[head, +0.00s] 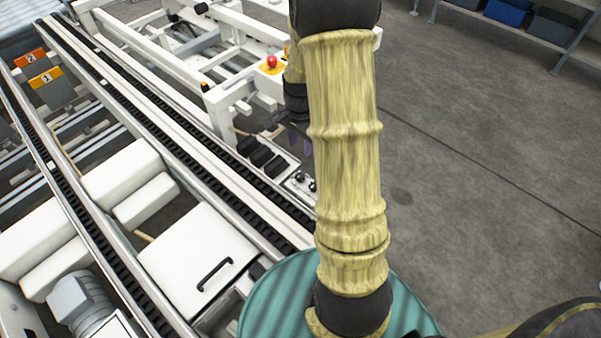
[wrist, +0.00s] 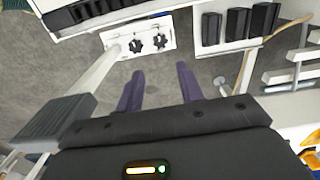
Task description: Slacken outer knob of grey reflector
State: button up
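Two black star-shaped knobs, a left one (wrist: 137,46) and a right one (wrist: 160,41), sit side by side on a white plate (wrist: 118,53) in the wrist view. In the head view the knobs (head: 300,178) show small beside my forearm. A grey block (wrist: 58,118) at the end of a white bar stands left of my fingers; I cannot tell whether it is the grey reflector. My gripper (wrist: 159,68) is open and empty, its two purple fingers apart and pointing toward the knobs without touching them. In the head view my gripper (head: 298,140) is partly hidden by my arm.
Three black blocks (wrist: 237,22) stand right of the knobs. Conveyor rails (head: 150,120) run along the left, with a white frame bearing a red button (head: 271,62) behind. Open grey floor (head: 480,190) lies to the right; a shelf (head: 540,28) is at the back.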

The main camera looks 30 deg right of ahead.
aim_at(300, 175)
notch_tip(300, 175, down, 14)
jog(key=shift+r+b, duration=0.15)
jog(key=shift+b, duration=1.1)
jog(key=c, duration=0.7)
